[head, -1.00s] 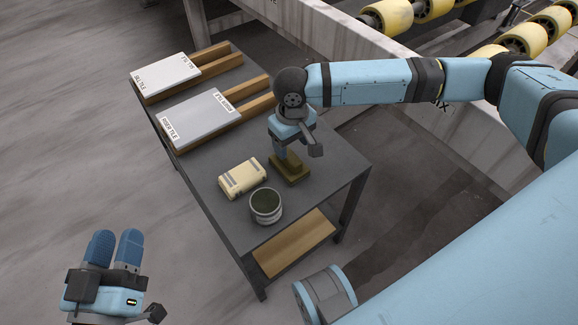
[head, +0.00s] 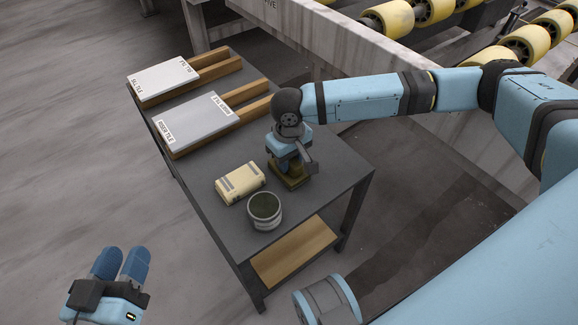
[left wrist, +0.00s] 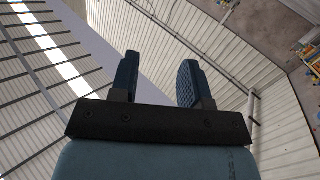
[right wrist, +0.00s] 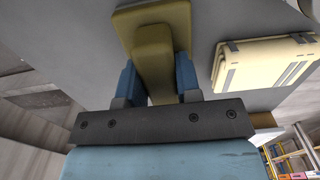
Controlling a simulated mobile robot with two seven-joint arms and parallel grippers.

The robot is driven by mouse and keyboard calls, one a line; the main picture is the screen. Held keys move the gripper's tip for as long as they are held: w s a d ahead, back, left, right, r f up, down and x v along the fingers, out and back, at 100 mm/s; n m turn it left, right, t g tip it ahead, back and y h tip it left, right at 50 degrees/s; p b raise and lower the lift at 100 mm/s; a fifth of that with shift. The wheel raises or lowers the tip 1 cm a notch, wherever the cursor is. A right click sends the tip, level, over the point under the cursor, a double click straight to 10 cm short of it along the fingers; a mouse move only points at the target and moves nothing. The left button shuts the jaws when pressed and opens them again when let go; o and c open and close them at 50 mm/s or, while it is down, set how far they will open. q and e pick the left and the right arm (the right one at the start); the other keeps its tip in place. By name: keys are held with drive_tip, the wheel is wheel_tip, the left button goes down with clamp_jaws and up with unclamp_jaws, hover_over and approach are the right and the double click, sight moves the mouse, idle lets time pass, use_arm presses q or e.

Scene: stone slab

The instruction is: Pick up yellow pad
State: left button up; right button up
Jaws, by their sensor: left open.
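The olive-yellow pad with a raised handle (head: 290,181) lies on the dark table beneath my right gripper (head: 291,165), which hides part of it. In the right wrist view, the pad's handle (right wrist: 153,65) is between the two fingers of my right gripper (right wrist: 157,85). I cannot tell whether the fingers press on the handle. A pale cream-yellow block with grey bands (head: 240,182) lies to the left of the pad, and also shows in the right wrist view (right wrist: 265,62). My left gripper (head: 121,262) is open and empty, away from the table; its fingers show in the left wrist view (left wrist: 160,85).
A grey can with dark green contents (head: 265,210) stands near the table's (head: 215,222) front edge. Two labelled tiles (head: 163,82) (head: 195,122) rest on wooden strips at the back. A conveyor with yellow rollers (head: 433,10) is beyond the table.

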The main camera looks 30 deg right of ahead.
drive_tip(key=shift+c, duration=0.4)
drive_tip(key=shift+r+p, duration=0.3)
drive_tip(key=shift+r, duration=0.2)
use_arm(q)
wheel_tip(320, 180, up, 6)
drive_tip(key=a+n+t+y+p, duration=0.1)
drive_tip(key=t+p, duration=0.1)
drive_tip(key=p, duration=0.5)
drive_tip(key=shift+a+p, duration=0.4)
use_arm(e)
wheel_tip(320, 180, up, 19)
drive_tip(key=shift+o, duration=1)
